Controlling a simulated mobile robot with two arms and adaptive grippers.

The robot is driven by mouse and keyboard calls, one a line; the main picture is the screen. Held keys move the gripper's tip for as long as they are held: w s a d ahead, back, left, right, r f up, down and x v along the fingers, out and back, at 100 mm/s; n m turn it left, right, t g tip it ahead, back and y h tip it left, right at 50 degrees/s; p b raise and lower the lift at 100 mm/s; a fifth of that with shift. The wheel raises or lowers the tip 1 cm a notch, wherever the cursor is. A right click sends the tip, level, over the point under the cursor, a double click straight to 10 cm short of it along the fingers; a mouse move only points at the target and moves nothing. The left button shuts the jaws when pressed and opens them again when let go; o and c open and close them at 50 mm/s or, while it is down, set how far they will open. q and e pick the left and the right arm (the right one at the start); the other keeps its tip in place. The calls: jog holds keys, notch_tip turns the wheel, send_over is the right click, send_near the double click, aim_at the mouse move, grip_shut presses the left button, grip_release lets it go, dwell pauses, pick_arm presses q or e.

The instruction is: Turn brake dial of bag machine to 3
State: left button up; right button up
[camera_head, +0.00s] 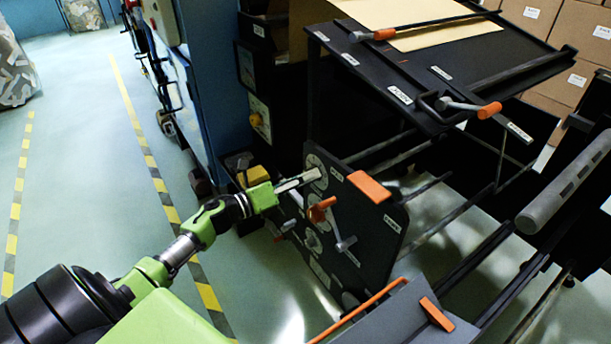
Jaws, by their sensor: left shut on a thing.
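The bag machine's dark side panel (377,238) stands upright near the middle of the head view. A round pale dial (317,163) with scale marks sits at its upper left corner. My left gripper (308,178), green with pale fingers, reaches in from the left. Its fingers are shut at the face of this dial, on what seems to be its knob. The fingers hide the knob, and I cannot read the setting or the small label beside it. My right gripper is not in view.
Below the dial, the panel carries an orange-tipped lever (321,209) and another round dial (313,241). A black table (450,60) with brown paper overhangs to the right. Cardboard boxes (575,40) stack behind.

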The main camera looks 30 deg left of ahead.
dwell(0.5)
pick_arm(q)
jog(key=o, duration=1.1)
jog(key=v, duration=1.2)
